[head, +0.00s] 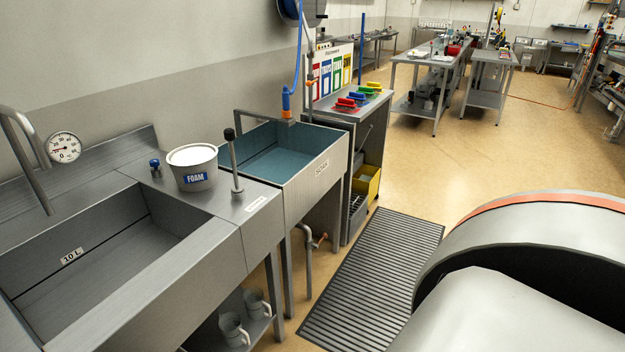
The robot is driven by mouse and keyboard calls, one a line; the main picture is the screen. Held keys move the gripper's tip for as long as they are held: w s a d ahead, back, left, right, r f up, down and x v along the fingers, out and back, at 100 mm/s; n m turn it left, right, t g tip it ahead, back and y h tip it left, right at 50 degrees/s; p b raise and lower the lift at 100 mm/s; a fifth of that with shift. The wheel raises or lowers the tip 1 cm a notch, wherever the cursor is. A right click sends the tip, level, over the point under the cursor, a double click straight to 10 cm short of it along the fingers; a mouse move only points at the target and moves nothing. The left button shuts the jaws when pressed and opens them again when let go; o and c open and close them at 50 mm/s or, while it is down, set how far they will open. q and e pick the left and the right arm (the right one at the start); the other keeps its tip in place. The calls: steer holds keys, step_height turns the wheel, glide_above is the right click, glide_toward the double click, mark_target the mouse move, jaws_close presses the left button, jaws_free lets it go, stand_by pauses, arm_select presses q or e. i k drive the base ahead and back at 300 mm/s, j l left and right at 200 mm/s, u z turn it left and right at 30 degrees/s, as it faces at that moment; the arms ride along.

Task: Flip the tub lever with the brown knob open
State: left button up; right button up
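An upright metal lever (235,165) stands on the steel ledge between the plain sink and the blue-lined tub. Its knob (229,133) looks very dark, and I cannot tell whether it is brown or black. The blue-lined tub (322,172) bears a label that seems to read SOAK. Below it, a drain pipe (304,250) carries a small valve handle (321,240) with an orange-brown end. Neither of my grippers is in view.
A white FOAM bucket (194,181) and a small blue knob (155,164) sit left of the lever. The steel sink (165,292) is at lower left. A ribbed mat (375,275) lies on the floor. Large rounded grey shapes hide the lower right.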

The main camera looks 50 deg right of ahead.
mark_target(324, 236)
steer(key=z, duration=1.6)
steer(key=i+l+u, duration=0.4)
steer(key=i+l, duration=0.3)
steer(key=i+l+u, duration=0.4)
steer(key=i+l, duration=0.15)
steer(key=l, duration=0.35)
steer(key=i+j, duration=0.35)
steer(key=j, duration=0.1)
